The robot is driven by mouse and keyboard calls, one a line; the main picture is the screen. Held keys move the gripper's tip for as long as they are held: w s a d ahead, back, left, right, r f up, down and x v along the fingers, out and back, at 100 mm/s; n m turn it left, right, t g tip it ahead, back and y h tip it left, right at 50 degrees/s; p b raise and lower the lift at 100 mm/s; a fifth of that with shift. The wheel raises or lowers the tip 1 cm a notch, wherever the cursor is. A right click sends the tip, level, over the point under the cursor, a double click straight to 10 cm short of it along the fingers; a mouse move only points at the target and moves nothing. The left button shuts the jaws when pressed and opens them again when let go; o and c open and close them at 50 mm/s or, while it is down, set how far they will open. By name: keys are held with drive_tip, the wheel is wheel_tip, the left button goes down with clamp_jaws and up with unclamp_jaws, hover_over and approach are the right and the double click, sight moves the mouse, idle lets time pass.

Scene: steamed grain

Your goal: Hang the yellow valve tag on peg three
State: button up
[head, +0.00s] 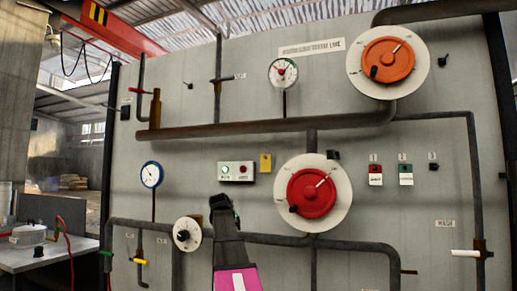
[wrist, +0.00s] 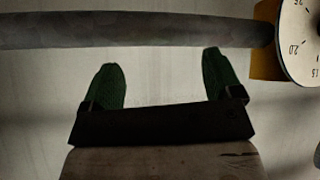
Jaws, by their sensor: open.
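The yellow valve tag (head: 265,163) hangs flat on the grey panel, just right of the button box and up and right of my gripper. Peg three (head: 433,167) is a small dark peg at the right of the panel, below its number label, with nothing hanging on it. My gripper (head: 221,203) is in front of the panel, below the button box. In the wrist view my gripper (wrist: 164,78) is open, with two green fingers apart and nothing between them. The yellow tag does not show in the wrist view.
A red tag (head: 375,177) and a green tag (head: 405,176) hang on the pegs left of peg three. The red handwheel (head: 311,194) lies between the yellow tag and the pegs. A pipe (wrist: 130,30) and a white dial (wrist: 300,40) are close to my gripper.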

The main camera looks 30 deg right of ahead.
drive_tip(key=s+d+r+m+t+h, duration=0.1)
drive_tip(key=d+r, duration=0.3)
drive_tip(key=r, duration=0.6)
drive_tip(key=s+d+r+m+h, duration=0.1)
drive_tip(key=d+r, duration=0.2)
drive_tip(key=r, duration=0.8)
drive_tip(key=m+h, duration=0.2)
drive_tip(key=h, duration=0.1)
approach(265, 156)
drive_tip(key=d, duration=0.1)
drive_tip(key=shift+t, duration=0.4)
drive_tip(key=x, duration=1)
drive_tip(key=shift+w+d+r, duration=0.1)
drive_tip(key=shift+w+d, duration=0.05)
drive_tip(key=shift+w, duration=0.35)
drive_tip(key=c, duration=1)
drive_tip(key=shift+r, duration=0.2)
drive_tip(key=shift+s+a, duration=1.2)
drive_tip(key=shift+a, duration=0.2)
